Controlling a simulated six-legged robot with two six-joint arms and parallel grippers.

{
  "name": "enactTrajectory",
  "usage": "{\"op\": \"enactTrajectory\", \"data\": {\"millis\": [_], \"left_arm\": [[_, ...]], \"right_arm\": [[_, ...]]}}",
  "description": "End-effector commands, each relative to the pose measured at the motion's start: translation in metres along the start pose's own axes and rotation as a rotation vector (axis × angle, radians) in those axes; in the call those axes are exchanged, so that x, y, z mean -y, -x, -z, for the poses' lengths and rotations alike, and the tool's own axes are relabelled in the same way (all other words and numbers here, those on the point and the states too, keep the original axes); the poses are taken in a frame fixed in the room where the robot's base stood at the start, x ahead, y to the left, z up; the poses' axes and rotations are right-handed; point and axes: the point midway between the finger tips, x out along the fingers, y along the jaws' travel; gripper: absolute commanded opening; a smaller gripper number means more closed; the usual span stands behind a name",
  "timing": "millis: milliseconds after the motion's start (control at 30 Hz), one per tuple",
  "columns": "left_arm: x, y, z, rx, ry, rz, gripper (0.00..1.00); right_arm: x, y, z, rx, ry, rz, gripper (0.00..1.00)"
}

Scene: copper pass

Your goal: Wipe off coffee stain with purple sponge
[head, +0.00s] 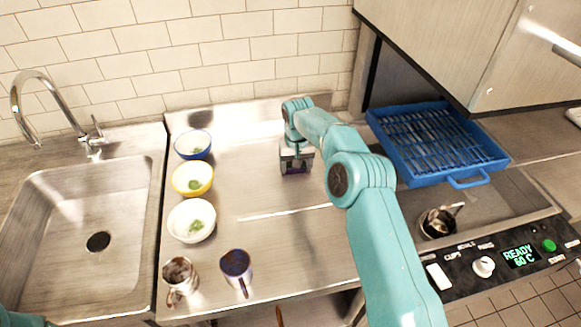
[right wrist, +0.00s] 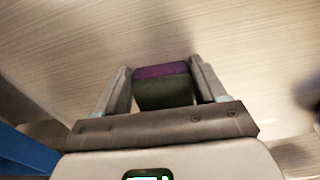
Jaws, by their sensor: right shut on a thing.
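The purple sponge (right wrist: 165,71) is between the two fingers of my right gripper (right wrist: 163,90) in the right wrist view. It has a purple layer and a dark green layer. In the head view, my right gripper (head: 296,160) is low over the steel counter (head: 265,240), right of the bowls, and only a little of the sponge shows under it. I cannot tell whether the sponge touches the counter. I see no clear coffee stain in either view; my right arm hides part of the counter. My left gripper is out of view.
White (head: 191,221), yellow (head: 193,179) and blue (head: 193,145) bowls line the counter's left side. Two mugs (head: 180,278) (head: 236,267) stand near its front edge. The sink (head: 75,240) is left. A blue rack (head: 435,145) and metal pitcher (head: 438,223) are right.

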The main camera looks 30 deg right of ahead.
Motion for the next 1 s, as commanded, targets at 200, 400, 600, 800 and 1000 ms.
{"op": "enactTrajectory", "data": {"millis": [200, 400, 600, 800, 1000], "left_arm": [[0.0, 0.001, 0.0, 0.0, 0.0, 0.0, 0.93], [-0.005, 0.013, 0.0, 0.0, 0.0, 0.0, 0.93], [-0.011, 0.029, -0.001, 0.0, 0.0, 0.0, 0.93], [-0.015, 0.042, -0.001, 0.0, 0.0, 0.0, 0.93], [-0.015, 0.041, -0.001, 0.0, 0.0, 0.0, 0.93]], "right_arm": [[-0.003, -0.003, -0.002, 0.008, -0.002, -0.005, 0.43], [-0.002, 0.017, 0.0, 0.006, -0.002, -0.004, 0.43], [-0.001, 0.041, 0.001, 0.004, -0.001, -0.003, 0.43], [-0.001, 0.059, 0.003, 0.003, -0.001, -0.002, 0.43], [0.0, 0.059, 0.003, 0.002, -0.001, -0.001, 0.43]]}}
